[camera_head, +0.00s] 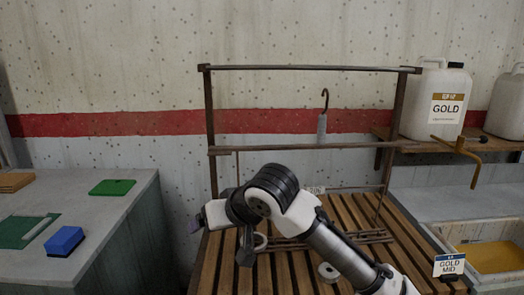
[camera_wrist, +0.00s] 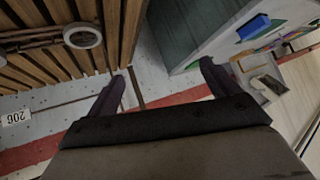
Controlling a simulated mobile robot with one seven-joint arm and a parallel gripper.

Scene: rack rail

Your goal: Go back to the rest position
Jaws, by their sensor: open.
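My gripper (camera_head: 197,222) is at the left end of my folded arm, in front of the rack's lower left side in the head view. In the wrist view my gripper (camera_wrist: 163,82) shows two dark fingers spread apart with nothing between them. The rack (camera_head: 310,150) is a brown frame with crossbars above a slatted wooden bench (camera_head: 285,275). A round pale ring (camera_wrist: 83,36) lies by the slats in the wrist view.
A grey counter (camera_head: 110,200) at left holds a blue block (camera_head: 64,241) and green pieces (camera_head: 112,187). At right, white jugs (camera_head: 435,100) stand on a shelf above a tray (camera_head: 490,255). A white tag reading 206 (camera_wrist: 16,118) shows in the wrist view.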

